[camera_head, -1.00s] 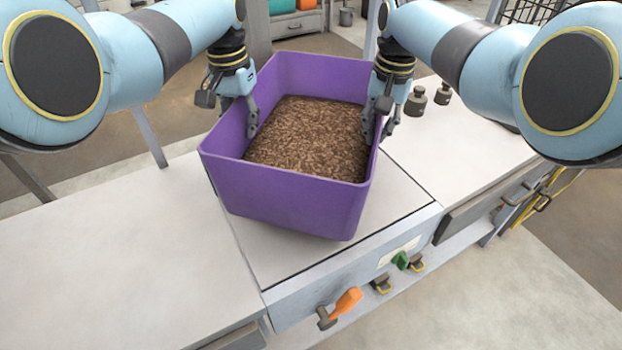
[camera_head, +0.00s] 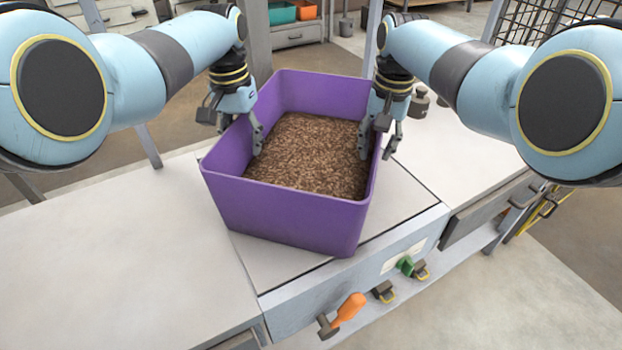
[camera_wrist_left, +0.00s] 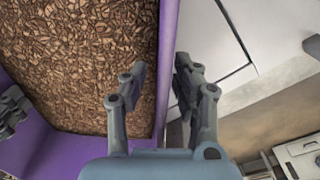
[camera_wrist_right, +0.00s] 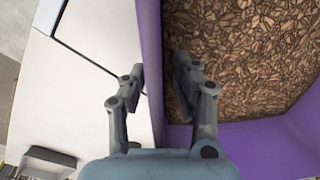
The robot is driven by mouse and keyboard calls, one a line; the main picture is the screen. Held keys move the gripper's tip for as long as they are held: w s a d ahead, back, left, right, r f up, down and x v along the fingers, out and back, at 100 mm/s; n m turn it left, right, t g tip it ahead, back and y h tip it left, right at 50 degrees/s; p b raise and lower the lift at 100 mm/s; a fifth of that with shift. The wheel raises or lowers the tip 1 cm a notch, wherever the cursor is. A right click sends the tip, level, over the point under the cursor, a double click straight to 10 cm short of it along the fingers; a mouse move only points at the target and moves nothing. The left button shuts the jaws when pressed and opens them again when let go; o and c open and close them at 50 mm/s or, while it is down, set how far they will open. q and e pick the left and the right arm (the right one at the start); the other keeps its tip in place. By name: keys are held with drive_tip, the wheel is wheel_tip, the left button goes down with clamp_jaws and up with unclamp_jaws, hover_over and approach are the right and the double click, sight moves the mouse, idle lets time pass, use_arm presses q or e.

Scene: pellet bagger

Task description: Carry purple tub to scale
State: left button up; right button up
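The purple tub (camera_head: 285,215), filled with brown pellets (camera_head: 308,160), stands on a square light plate (camera_head: 400,205) set into the bench; the plate may be the scale. My left gripper (camera_head: 245,140) straddles the tub's left wall, and my right gripper (camera_head: 377,147) straddles its right wall. In the left wrist view the left gripper (camera_wrist_left: 160,75) has the wall (camera_wrist_left: 166,45) between its fingers, with a gap on the pellet side. The right gripper (camera_wrist_right: 157,75) likewise shows a gap between inner finger and wall (camera_wrist_right: 151,45). Both look open.
A bare worktop (camera_head: 130,255) lies left of the plate. Dark metal weights (camera_head: 419,104) stand on the worktop at right, partly behind my arm. An orange-handled lever (camera_head: 348,310) and a green knob (camera_head: 405,264) stick out from the front.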

use_arm(q)
drive_tip(key=r, duration=1)
drive_tip(key=shift+w+a+r, duration=0.1)
drive_tip(key=shift+a+r, duration=0.15)
drive_tip(key=shift+r, duration=0.15)
use_arm(e)
drive_tip(key=shift+r, duration=0.15)
drive_tip(key=r, duration=1.1)
drive_tip(key=shift+d+r, duration=0.3)
drive_tip(key=shift+r, duration=0.05)
use_arm(q)
drive_tip(key=shift+r, duration=0.55)
drive_tip(key=shift+r, duration=0.1)
